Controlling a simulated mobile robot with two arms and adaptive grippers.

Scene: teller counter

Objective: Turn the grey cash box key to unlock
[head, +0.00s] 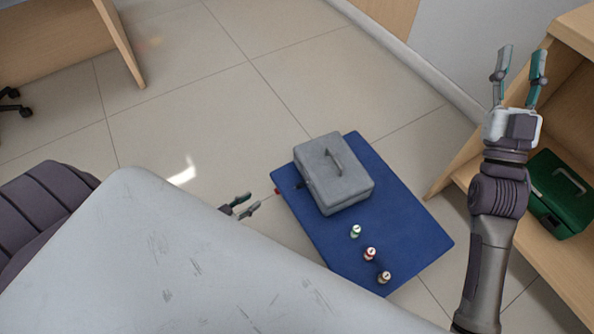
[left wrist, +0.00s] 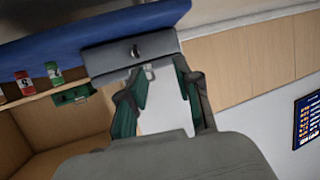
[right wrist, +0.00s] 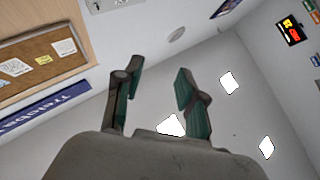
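The grey cash box (head: 337,178), lid closed and handle on top, stands on a blue mat (head: 410,213). A small dark lock piece (head: 299,185) is on its left side. In the left wrist view the box (left wrist: 110,58) shows a dark lock spot (left wrist: 135,51); key and lock are too small to tell apart. My left gripper (head: 254,200) is open and empty, left of the box and apart from it, facing the lock side; in its wrist view the fingers (left wrist: 158,72) are spread. My right gripper (head: 522,52) is open and empty, raised at the right, away from the box.
Three small labelled pieces, green (head: 355,231), red (head: 369,254) and dark (head: 384,277), stand on the mat. A small red item (head: 277,191) shows at the mat's left edge. A green box (head: 558,195) sits in the wooden shelf (head: 462,165) at right.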

